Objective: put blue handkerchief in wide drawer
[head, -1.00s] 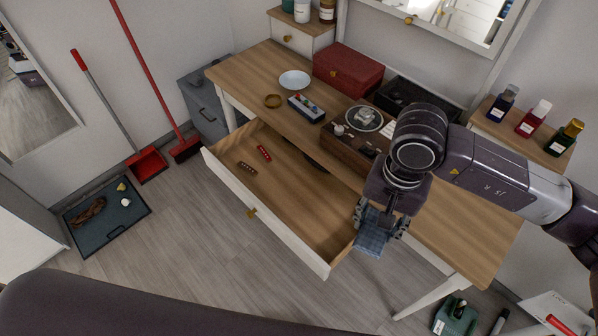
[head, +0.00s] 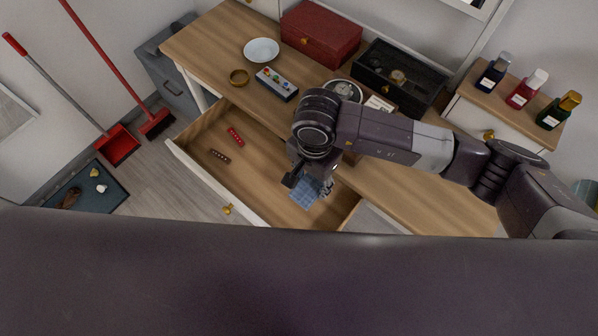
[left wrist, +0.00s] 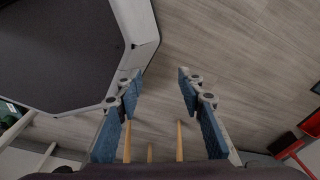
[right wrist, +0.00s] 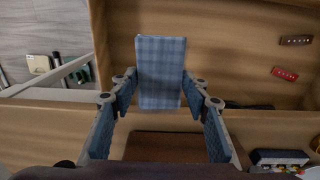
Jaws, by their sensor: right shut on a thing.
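The blue checked handkerchief (head: 304,195) is held by my right gripper (head: 313,185), and it also shows between the fingertips in the right wrist view (right wrist: 161,72). The right gripper is shut on it. The wide drawer (head: 262,172) is pulled out from the wooden table, and the handkerchief is over the right part of its interior. I cannot tell how far it is above the drawer floor. My left gripper (left wrist: 158,88) is open and empty, above the grey floor; it is not seen in the head view.
A red bar (head: 235,137) and a brown bar (head: 220,156) lie in the drawer's left part. On the tabletop stand a white bowl (head: 261,50), a gold ring (head: 239,77), a red box (head: 321,32) and a black open box (head: 400,75). The drawer's middle is clear.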

